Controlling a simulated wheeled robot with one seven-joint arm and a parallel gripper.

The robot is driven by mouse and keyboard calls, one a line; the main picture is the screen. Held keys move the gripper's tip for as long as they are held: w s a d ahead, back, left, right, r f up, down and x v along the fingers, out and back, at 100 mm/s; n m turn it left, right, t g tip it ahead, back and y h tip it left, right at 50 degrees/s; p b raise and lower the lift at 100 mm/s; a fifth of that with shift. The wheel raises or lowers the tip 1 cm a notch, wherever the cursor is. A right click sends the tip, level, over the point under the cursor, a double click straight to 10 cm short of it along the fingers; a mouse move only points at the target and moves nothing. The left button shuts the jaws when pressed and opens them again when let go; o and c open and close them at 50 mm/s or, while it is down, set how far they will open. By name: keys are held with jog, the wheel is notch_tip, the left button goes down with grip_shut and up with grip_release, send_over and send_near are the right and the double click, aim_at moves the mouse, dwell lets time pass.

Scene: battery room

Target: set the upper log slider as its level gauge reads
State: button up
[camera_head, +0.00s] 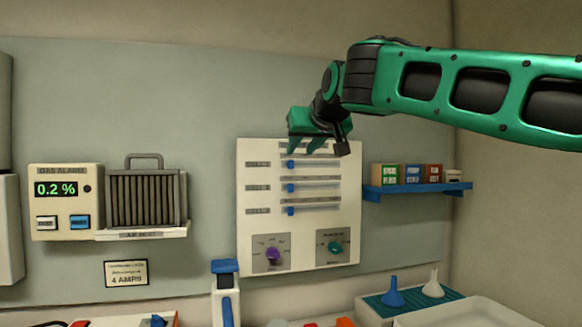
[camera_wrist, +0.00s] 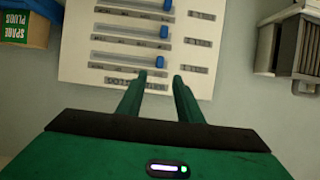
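The white log panel (camera_head: 300,225) on the wall carries three horizontal sliders with blue knobs, all at the left end of their tracks in the head view. The upper slider's knob (camera_head: 290,164) also shows in the upside-down wrist view (camera_wrist: 160,62), nearest the fingertips. The middle knob (camera_head: 290,188) and lower knob (camera_head: 290,211) sit below it. My gripper (camera_head: 305,149) is at the panel's top edge, fingers apart and empty. In the wrist view (camera_wrist: 159,77) the upper knob appears just beyond the fingertip gap; contact is not visible. I cannot make out a level gauge.
Below the sliders are a purple dial (camera_head: 273,255) and a green dial (camera_head: 335,247). A blue shelf (camera_head: 418,190) with small boxes is at the right. A gas alarm (camera_head: 62,200) reading 0.2 % and a finned unit (camera_head: 145,198) are at the left. A counter with funnels (camera_head: 392,292) lies below.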

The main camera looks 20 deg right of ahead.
aim_at(291, 163)
jog(key=x, duration=1)
jog(key=shift+s+f, duration=0.1)
jog(key=shift+f, duration=0.05)
grip_shut()
